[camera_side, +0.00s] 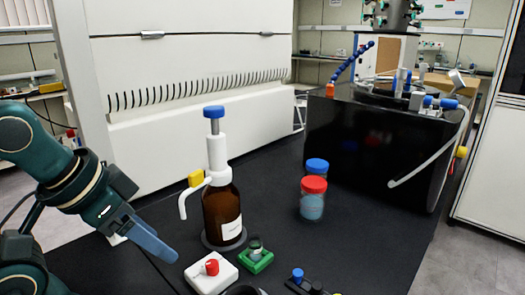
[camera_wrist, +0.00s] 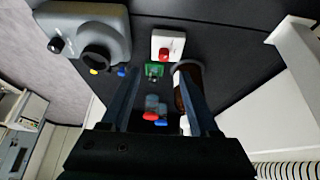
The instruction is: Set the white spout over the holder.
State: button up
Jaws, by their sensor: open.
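The white spout (camera_side: 184,198) sticks out from the white dispenser head on a brown bottle (camera_side: 222,212). It bends down at the left of the bottle and carries a yellow block (camera_side: 196,178). The spout is not over the green holder (camera_side: 256,261), which stands in front of the bottle with a small vial (camera_side: 256,247) in it. The holder also shows in the wrist view (camera_wrist: 153,69). My gripper (camera_side: 165,252) is left of the bottle, open and empty, apart from the spout. In the wrist view its two fingers (camera_wrist: 160,75) stand apart; the right one partly hides the bottle (camera_wrist: 187,85).
A white box with a red knob (camera_side: 211,272) stands left of the holder. Capped jars (camera_side: 312,197) stand behind right, and a black machine (camera_side: 375,150) farther back. A grey device (camera_wrist: 90,35) shows in the wrist view. A white cabinet (camera_side: 190,80) stands behind the bottle.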

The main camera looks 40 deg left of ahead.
jog(key=shift+c, duration=1.2)
notch_tip(320, 180, up, 8)
jog(key=f+n+g, duration=0.1)
jog(key=n, duration=0.1)
send_over(195, 173)
jog(key=s, duration=0.2)
jog(key=shift+d+r+y, duration=0.1)
jog(key=shift+r+y, duration=0.15)
jog(key=shift+y, duration=0.15)
jog(key=shift+x, duration=2.45)
jog(key=shift+c, duration=0.3)
